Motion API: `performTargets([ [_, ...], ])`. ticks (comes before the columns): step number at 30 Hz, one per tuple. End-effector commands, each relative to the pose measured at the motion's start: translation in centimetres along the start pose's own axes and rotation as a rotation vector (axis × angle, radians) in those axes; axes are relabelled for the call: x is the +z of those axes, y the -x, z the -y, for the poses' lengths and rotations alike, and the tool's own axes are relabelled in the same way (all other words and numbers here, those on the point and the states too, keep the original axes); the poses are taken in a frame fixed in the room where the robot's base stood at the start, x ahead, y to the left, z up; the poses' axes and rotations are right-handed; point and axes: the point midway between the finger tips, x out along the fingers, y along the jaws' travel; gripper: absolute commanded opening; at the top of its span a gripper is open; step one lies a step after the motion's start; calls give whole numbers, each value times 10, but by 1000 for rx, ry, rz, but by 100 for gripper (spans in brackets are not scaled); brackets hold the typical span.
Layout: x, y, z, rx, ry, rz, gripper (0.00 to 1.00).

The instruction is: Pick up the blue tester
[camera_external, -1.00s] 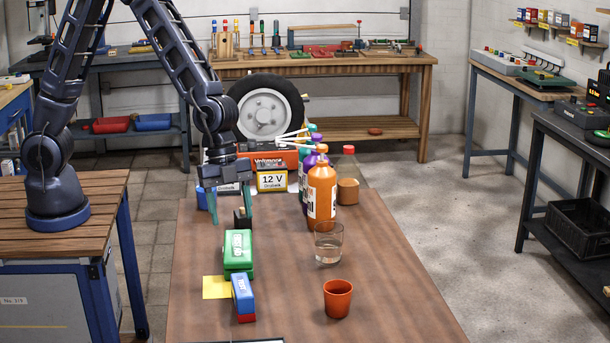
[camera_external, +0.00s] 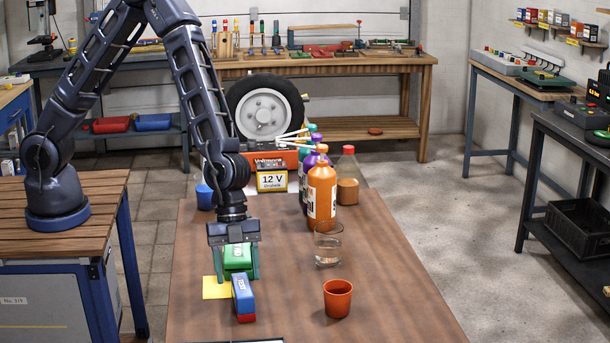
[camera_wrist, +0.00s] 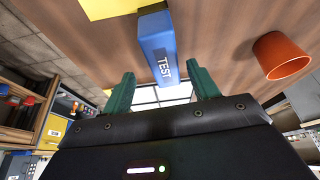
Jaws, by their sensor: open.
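In the wrist view my gripper (camera_wrist: 164,78) is open and nothing shows held. The tester lies roughly in line with the gap; contact with the fingers cannot be told.
A yellow sheet (camera_external: 215,288) lies left of the tester. An orange cup (camera_external: 338,299), a glass (camera_external: 328,245) and an orange bottle (camera_external: 321,194) stand to the right. The table's right front is clear.

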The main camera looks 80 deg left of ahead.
Motion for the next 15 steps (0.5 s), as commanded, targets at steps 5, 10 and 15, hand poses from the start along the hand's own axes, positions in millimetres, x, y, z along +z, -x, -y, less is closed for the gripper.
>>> performTargets([
  [5,2,-12,2,0,1,0,60],
  [10,4,-34,5,1,2,1,60],
  [15,4,-51,5,0,1,0,60],
])
